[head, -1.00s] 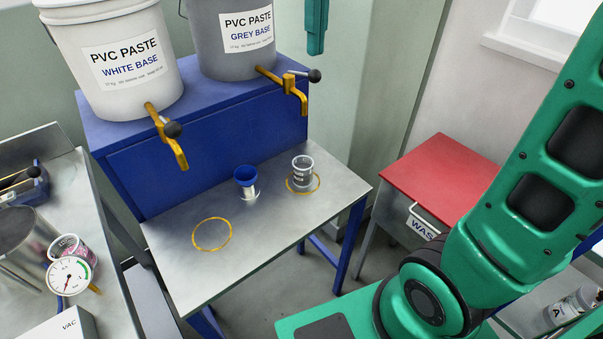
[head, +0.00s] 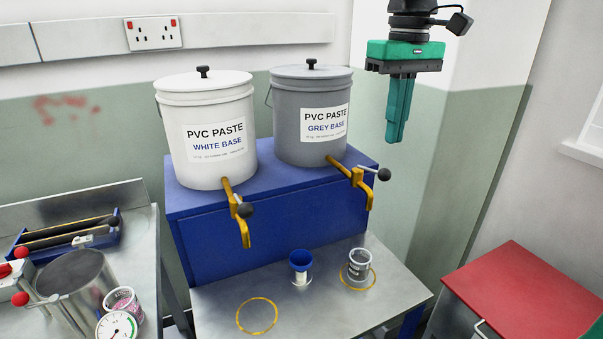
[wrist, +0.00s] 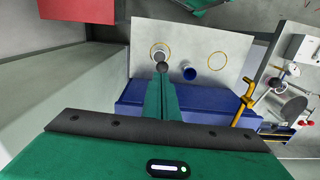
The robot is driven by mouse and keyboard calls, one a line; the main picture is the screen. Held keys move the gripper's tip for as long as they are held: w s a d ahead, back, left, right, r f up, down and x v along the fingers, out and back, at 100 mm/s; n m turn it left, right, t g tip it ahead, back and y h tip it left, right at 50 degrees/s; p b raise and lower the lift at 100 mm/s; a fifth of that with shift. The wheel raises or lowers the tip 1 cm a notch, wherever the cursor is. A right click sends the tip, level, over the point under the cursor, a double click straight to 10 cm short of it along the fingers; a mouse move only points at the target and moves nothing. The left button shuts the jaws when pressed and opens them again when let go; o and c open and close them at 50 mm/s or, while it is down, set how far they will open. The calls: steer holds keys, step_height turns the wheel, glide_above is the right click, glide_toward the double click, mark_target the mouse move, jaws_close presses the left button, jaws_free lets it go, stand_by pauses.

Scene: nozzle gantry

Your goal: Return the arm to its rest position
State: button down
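My gripper (head: 394,140) hangs upright, fingers down, to the right of the grey bucket. Its green fingers are together with nothing visible between them; the wrist view (wrist: 161,76) also shows them closed. It is above the bench and appears clear of everything. The black tap knob (wrist: 162,67) shows just beyond the fingertips in the wrist view; the exact gap is hard to judge. My upper arm links are mostly out of the head view.
Buckets of white (head: 208,125) and grey paste (head: 311,110) stand on a blue stand (head: 270,205). A red-topped cabinet (head: 525,300) is right.

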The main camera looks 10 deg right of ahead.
steer(key=s+d+f+m, duration=0.5)
steer(key=s+d+f, duration=0.45)
steer(key=d, duration=0.25)
steer(key=s+d+f+m, duration=0.2)
steer(key=s+f, duration=0.4)
steer(key=f, duration=0.1)
steer(key=s+d+f+m, duration=0.2)
steer(key=s+d+f, duration=0.1)
steer(key=s+f, duration=0.4)
steer(key=shift+s+d+f+m, duration=0.15)
steer(key=shift+s+m, duration=0.15)
steer(key=shift+m, duration=0.1)
steer(key=shift+w+f, duration=0.2)
steer(key=shift+w, duration=0.4)
